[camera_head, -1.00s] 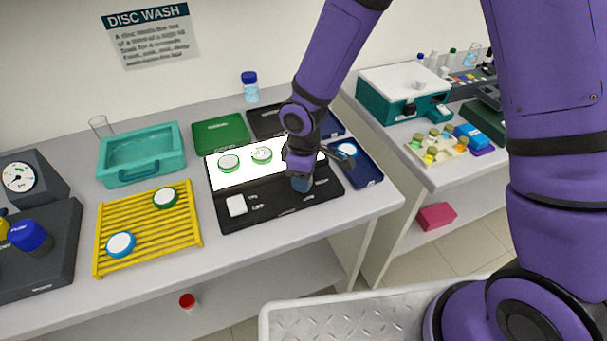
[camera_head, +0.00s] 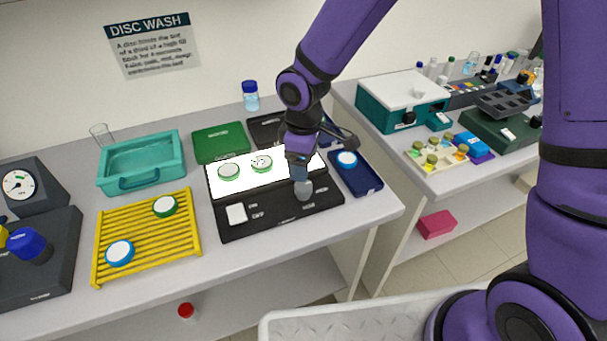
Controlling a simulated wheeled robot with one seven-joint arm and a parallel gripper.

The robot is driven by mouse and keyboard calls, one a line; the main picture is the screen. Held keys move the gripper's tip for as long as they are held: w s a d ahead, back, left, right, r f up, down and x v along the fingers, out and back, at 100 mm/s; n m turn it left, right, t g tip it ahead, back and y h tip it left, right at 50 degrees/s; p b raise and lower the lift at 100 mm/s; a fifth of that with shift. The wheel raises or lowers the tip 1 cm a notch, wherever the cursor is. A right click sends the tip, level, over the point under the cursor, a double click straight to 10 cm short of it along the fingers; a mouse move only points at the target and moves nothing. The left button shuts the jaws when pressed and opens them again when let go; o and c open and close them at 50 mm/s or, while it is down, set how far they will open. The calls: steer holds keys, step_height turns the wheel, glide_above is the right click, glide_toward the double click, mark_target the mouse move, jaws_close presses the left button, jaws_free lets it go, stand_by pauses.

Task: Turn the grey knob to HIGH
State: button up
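The grey knob (camera_head: 303,190) stands on the right part of the black front panel of the light box (camera_head: 262,214). My gripper (camera_head: 301,172) points down directly above the knob, its fingertips at or just over the knob's top. The fingers overlap from this angle, so I cannot tell whether they are open or touching the knob. Small white labels (camera_head: 308,206) lie around the knob, too small to read, so the knob's setting cannot be told. The lit white plate (camera_head: 240,187) behind the panel carries two green-rimmed discs (camera_head: 229,171).
A white square button (camera_head: 236,214) sits at the panel's left. A yellow rack (camera_head: 148,235) with two discs is to the left. A dark blue tray (camera_head: 368,183) with a blue-rimmed disc lies close right of my gripper. Green and black trays (camera_head: 221,142) lie behind.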

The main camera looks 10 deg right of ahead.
steer(key=shift+r, duration=1.7)
steer(key=s+d+r+m+t, duration=0.1)
steer(key=s+d+r+m, duration=0.15)
steer(key=d+r, duration=0.45)
steer(key=s+d+r+m+t, duration=0.1)
steer(key=d+r+m, duration=0.3)
steer(key=d+r, duration=0.35)
steer(key=s+d+r+m+t, duration=0.1)
steer(key=s+d+r+m, duration=0.2)
steer(key=s, duration=0.4)
steer(key=s+d+r+m+t, duration=0.2)
steer(key=s+d+r+m, duration=0.2)
steer(key=s+d+r, duration=0.2)
steer(key=shift+s+d, duration=0.55)
steer(key=shift+s, duration=0.6)
